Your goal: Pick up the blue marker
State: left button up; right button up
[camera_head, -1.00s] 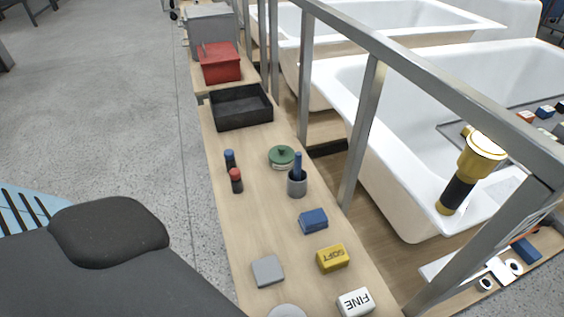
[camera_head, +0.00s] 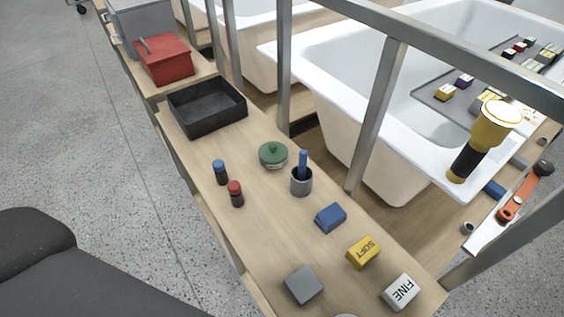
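A short dark cylinder with a blue cap (camera_head: 220,171), which looks like the blue marker, stands upright on the wooden bench (camera_head: 262,235). A similar one with a red cap (camera_head: 236,192) stands just in front of it. A blue stick (camera_head: 303,162) stands in a grey cup (camera_head: 301,184) to the right; I cannot tell whether it is a pen or a handle. Neither gripper is in view. A dark rounded part, probably of my own body, fills the lower left corner.
A green-lidded round tin (camera_head: 273,154), a blue block (camera_head: 330,217), a yellow block (camera_head: 363,252), a white block (camera_head: 401,291) and a grey block (camera_head: 304,285) lie on the bench. A black tray (camera_head: 208,107) is behind. Metal posts (camera_head: 379,120) and bathtubs stand to the right.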

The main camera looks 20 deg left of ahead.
aim_at(302, 157)
jog(key=j, duration=1.75)
